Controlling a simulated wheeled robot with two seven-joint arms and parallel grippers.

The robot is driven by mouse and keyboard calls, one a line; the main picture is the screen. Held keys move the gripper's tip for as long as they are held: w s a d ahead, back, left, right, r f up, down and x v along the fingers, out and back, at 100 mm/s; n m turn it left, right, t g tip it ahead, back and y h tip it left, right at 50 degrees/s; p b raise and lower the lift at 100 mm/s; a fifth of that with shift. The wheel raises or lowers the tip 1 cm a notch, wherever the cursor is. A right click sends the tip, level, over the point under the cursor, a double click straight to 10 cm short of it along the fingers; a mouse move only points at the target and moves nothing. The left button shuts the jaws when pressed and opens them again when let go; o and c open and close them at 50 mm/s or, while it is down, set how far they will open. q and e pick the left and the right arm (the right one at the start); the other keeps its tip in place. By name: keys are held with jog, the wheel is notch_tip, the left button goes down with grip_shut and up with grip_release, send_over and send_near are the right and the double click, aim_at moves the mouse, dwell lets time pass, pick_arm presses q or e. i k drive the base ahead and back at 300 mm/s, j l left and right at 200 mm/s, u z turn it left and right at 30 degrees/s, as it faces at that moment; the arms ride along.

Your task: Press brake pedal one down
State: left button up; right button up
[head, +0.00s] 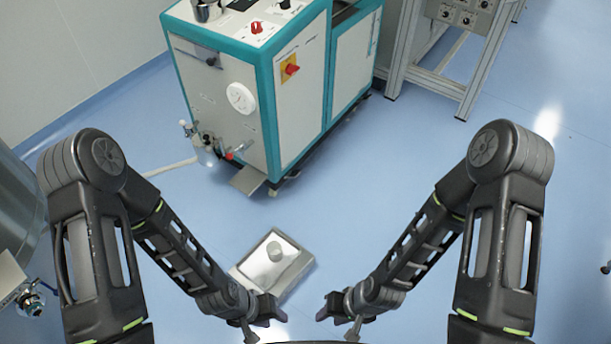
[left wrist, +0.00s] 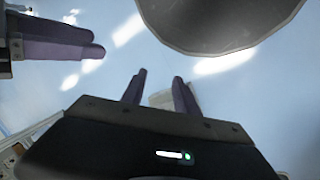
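A teal and white machine (head: 285,85) stands behind the box, with a small metal plate (head: 248,180) low at its front. A metal frame (head: 440,75) stands at the back right. A steel cylinder (head: 15,210) is at the left. Blue floor around the box is mostly clear.

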aim_at(294, 174)
jog(key=i+l+z, duration=0.1)
jog(key=i+l, duration=0.35)
jog(key=i+l+z, duration=0.1)
jog(key=i+l, duration=0.35)
jog(key=i, duration=0.25)
jog(key=i+l+z, duration=0.15)
jog(key=i+l, duration=0.2)
jog(key=i, duration=0.25)
